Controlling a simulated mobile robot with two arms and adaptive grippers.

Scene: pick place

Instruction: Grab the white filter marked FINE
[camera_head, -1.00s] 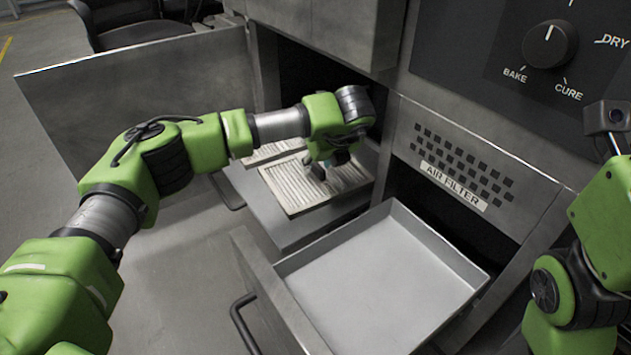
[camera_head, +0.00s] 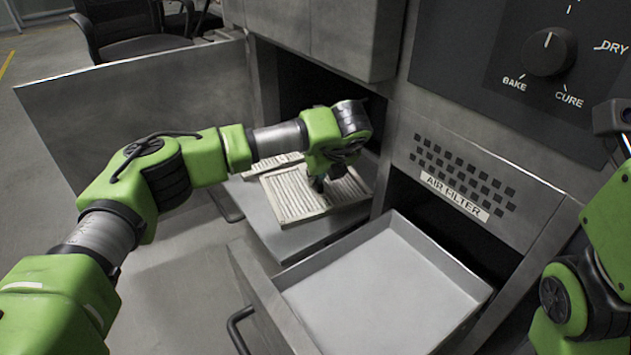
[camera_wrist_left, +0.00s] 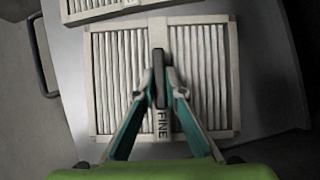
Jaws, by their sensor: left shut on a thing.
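The white filter marked FINE (camera_head: 291,196) is a pleated panel in a pale frame, lying on the grey shelf of the open compartment. In the left wrist view the filter (camera_wrist_left: 205,62) shows its raised middle bar with FINE printed on it. My left gripper (camera_head: 322,183) is over the filter's middle. In the wrist view its teal fingers (camera_wrist_left: 159,82) are shut on that middle bar. The filter looks flat on the shelf; I cannot tell if it is lifted. My right gripper is not in view, only part of the right arm.
A second pleated filter (camera_head: 273,163) lies just behind and left, close to the first; it also shows in the wrist view (camera_wrist_left: 100,8). An empty open drawer (camera_head: 385,290) is in front. The open door (camera_head: 130,95) stands left. The AIR FILTER panel (camera_head: 460,165) is right.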

